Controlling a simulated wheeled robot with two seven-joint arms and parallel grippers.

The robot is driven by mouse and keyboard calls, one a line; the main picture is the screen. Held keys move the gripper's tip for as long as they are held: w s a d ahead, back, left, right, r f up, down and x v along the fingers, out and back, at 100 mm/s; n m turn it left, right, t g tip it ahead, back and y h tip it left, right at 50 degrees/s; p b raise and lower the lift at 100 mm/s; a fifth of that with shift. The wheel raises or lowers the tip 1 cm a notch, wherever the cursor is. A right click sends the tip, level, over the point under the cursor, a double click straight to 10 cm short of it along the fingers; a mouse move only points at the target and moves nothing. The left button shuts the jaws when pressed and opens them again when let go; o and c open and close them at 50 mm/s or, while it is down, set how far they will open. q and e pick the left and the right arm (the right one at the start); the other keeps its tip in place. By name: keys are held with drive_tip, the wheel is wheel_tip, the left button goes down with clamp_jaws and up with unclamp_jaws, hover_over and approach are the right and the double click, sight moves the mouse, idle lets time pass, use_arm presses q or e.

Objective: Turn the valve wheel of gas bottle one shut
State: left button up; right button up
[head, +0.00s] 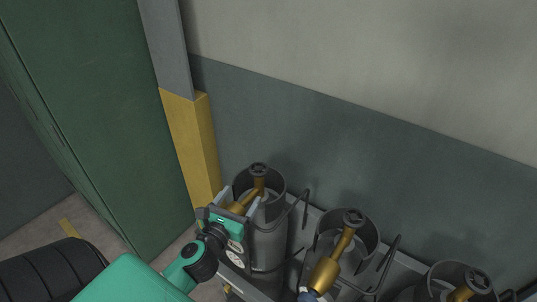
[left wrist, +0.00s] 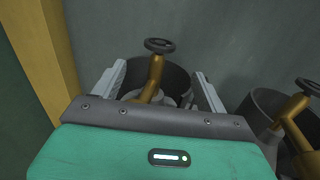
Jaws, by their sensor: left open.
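Three grey gas bottles with brass valves stand in a row in the head view. The leftmost bottle (head: 268,240), which I take as bottle one, has a dark valve wheel (head: 258,169) on top of its brass valve (head: 259,184), inside a round grey collar. The wheel also shows in the left wrist view (left wrist: 159,46), beyond and between the fingertips. My left gripper (head: 236,200) is open and empty, in front of this bottle's collar. In the wrist view its two fingers (left wrist: 160,74) stand on either side of the brass valve, apart from the wheel. My right gripper is out of view.
The second bottle's wheel (head: 353,217) and the third's (head: 477,281) are to the right. A dark bracket (head: 304,208) stands between the first two. A yellow post (head: 190,145) and a green cabinet (head: 95,110) are close on the left; a wall is behind.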

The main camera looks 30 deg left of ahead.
sight(261, 165)
use_arm(q)
drive_tip(key=shift+w+a+r, duration=0.1)
drive_tip(key=shift+w+a, duration=0.05)
drive_tip(key=shift+w, duration=0.75)
drive_tip(key=shift+w+r+p, duration=0.15)
drive_tip(key=shift+w+p, duration=0.05)
drive_tip(key=shift+p, duration=0.15)
drive_tip(key=w+p, duration=0.1)
drive_tip(key=w, duration=0.2)
drive_tip(key=w+a+p, duration=0.1)
drive_tip(key=w, duration=0.3)
drive_tip(key=w+p, duration=0.1)
drive_tip(key=w, duration=0.3)
drive_tip(key=shift+a, duration=0.3)
drive_tip(key=shift+w+a, duration=0.1)
drive_tip(key=shift+w, duration=0.4)
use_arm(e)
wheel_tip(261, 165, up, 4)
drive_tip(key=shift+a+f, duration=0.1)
use_arm(q)
drive_tip(key=c, duration=1)
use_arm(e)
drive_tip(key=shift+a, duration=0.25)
